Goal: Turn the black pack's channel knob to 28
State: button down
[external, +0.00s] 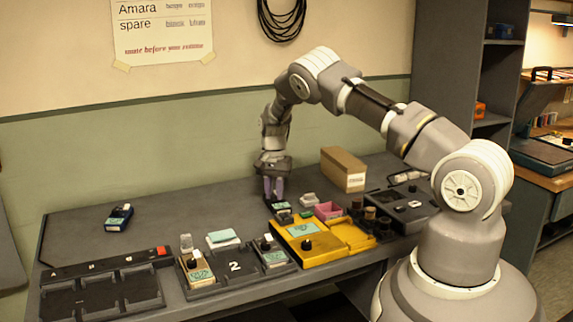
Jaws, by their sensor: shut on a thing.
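A small black pack (283,207) with a pale green label lies on the bench, behind the yellow box. My gripper (273,196) points straight down at the back end of this pack. Its fingers are shut on what appears to be the pack's channel knob, which they hide. The number the knob points to is too small to read. Another dark pack (119,217), with a blue-green label and a small knob, lies alone at the left of the bench.
A yellow box (325,247) with a black knob stands in front of my gripper. A tan pack (197,270) and a grey pack (273,257) sit in a dark tray marked 2. A cardboard box (343,169) stands right. The back left bench is clear.

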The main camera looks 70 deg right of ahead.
aim_at(274, 196)
jog(key=c, duration=0.9)
grip_release()
jog(key=shift+c, duration=0.2)
notch_tip(274, 196, up, 8)
jog(key=shift+f+p, duration=0.1)
jog(key=shift+p, duration=1.05)
